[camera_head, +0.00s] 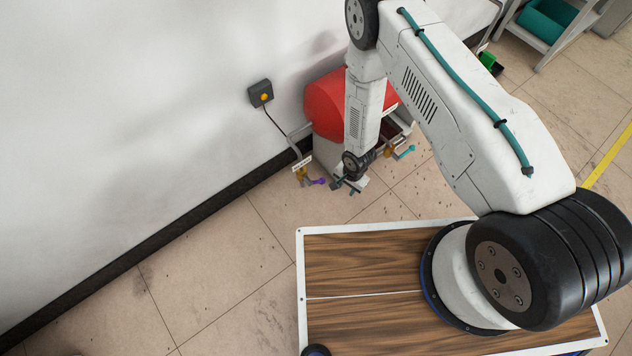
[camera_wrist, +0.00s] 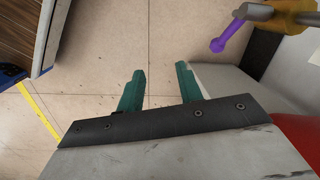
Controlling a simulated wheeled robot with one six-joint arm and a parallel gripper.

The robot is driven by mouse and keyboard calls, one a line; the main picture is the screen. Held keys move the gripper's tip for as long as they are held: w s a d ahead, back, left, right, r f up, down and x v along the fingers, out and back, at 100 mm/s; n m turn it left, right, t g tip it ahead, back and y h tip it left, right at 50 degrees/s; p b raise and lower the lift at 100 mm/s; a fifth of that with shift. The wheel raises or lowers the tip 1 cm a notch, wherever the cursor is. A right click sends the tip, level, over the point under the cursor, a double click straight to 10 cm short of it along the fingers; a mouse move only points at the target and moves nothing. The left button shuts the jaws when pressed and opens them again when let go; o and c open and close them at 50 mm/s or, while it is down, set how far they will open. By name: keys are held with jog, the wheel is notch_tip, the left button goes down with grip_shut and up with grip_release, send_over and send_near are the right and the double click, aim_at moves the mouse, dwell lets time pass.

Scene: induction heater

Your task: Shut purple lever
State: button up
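The purple lever (camera_head: 318,181) sticks out from a brass-coloured valve (camera_head: 302,173) on a pipe at the left of the red tank (camera_head: 325,103). In the wrist view the purple lever (camera_wrist: 228,42) is at the upper right, with the brass valve body (camera_wrist: 285,15) partly cut off by the frame. My gripper (camera_head: 346,187) is just right of the lever in the head view. In the wrist view my gripper (camera_wrist: 158,70) shows two green fingers apart, with only floor between them. The lever is to the right of both fingers and not touched.
A second valve with a teal lever (camera_head: 405,152) is at the right of the tank. A dark wall box (camera_head: 260,93) with a cable is on the wall to the left. A grey shelf with a teal bin (camera_head: 546,20) stands at the far right. Floor near the levers is clear.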

notch_tip(320, 180, down, 4)
jog(key=a+m+t+y, duration=0.1)
jog(key=a+m, duration=0.1)
jog(key=m+t+y, duration=0.3)
jog(key=m, duration=0.2)
send_over(317, 181)
jog(key=s+d, duration=0.2)
jog(key=d, duration=0.1)
jog(key=x, duration=0.7)
jog(key=shift+s+a, duration=0.15)
jog(key=shift+a, duration=0.2)
grip_shut()
